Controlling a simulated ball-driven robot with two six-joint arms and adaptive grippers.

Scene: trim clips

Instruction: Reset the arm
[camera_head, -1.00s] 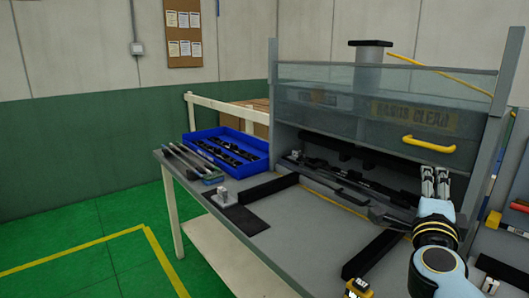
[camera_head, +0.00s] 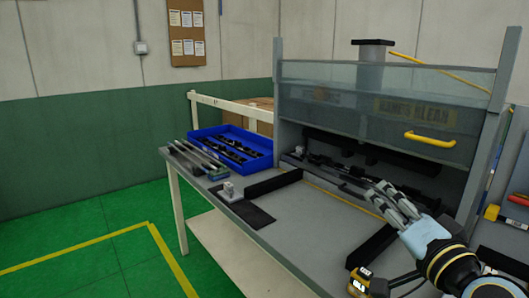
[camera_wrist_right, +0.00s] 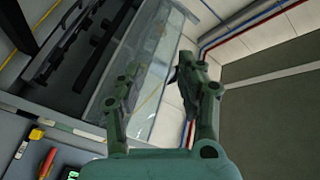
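My right gripper (camera_head: 388,201) is in the lower right of the head view, in front of the bench's machine opening. It points up and to the left. In the right wrist view its two fingers (camera_wrist_right: 165,85) stand apart with nothing between them, so it is open and empty. Behind the fingers that view shows the clear guard panel and the pale wall. My left gripper is not in view.
The grey workbench (camera_head: 290,225) holds a blue tray (camera_head: 205,134) of black parts at the back left. A clear guard with a yellow handle (camera_head: 430,139) hangs over the opening. A yellow-black tool (camera_head: 360,281) lies at the front. The bench middle is clear.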

